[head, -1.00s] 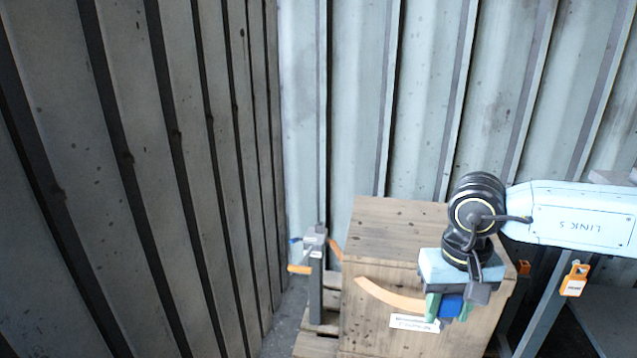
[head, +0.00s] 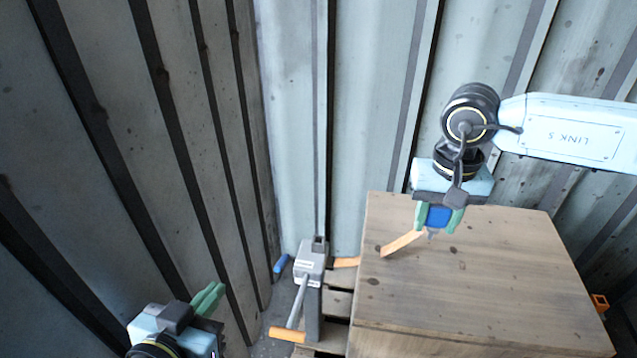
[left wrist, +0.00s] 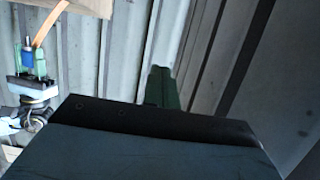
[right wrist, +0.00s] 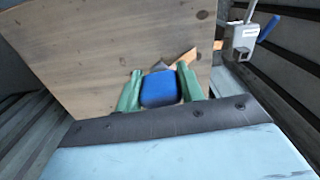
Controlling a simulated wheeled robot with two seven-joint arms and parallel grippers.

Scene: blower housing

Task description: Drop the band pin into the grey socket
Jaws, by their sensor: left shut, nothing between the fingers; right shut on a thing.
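The band pin has a blue block (head: 438,216) and a curved orange band (head: 402,243). My right gripper (head: 438,220) is shut on the blue block, above the wooden crate's left part. The block also shows between the green fingers in the right wrist view (right wrist: 160,88). The band reaches left and down. The grey socket seems to be the square opening (head: 319,243) atop a grey post left of the crate; the post head also shows in the right wrist view (right wrist: 240,42). The pin is apart from it, to its right. My left gripper (head: 210,298) is shut and empty, lower left.
The wooden crate (head: 470,270) fills the lower right. The post carries an orange-ended lever (head: 288,333) and a blue handle (head: 281,264). An orange strip (head: 346,262) lies between post and crate. Corrugated walls (head: 180,150) close in the left and back.

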